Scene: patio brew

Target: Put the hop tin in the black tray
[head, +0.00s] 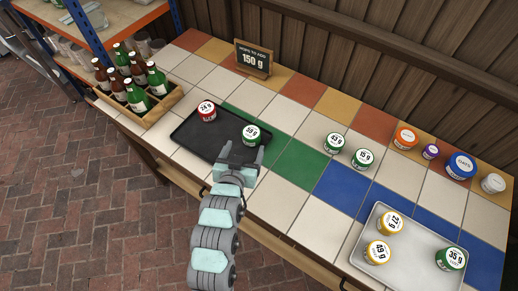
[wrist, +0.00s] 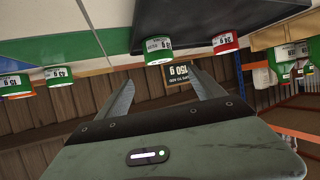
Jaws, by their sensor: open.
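The black tray (head: 186,138) lies on the tiled counter, left of centre. A red-lidded tin (head: 208,111) and a green-lidded tin (head: 251,134) are on it, the green one near its right end. Two more green-lidded tins, marked 43 g (head: 335,142) and 15 g (head: 362,158), stand on the tiles to the right. My gripper (head: 244,153) is open and empty at the tray's near right edge, close to the green tin. In the upside-down wrist view, that green tin (wrist: 158,51) shows just beyond the open fingers (wrist: 161,77). Which tin is meant cannot be told.
A grey tray (head: 402,262) at right holds two yellow-lidded tins and a green-lidded one. Several other tins, including a blue-lidded one (head: 461,166), line the back right. A sign reading 150 g (head: 254,59) stands behind. A wooden bottle crate (head: 158,108) is left of the black tray.

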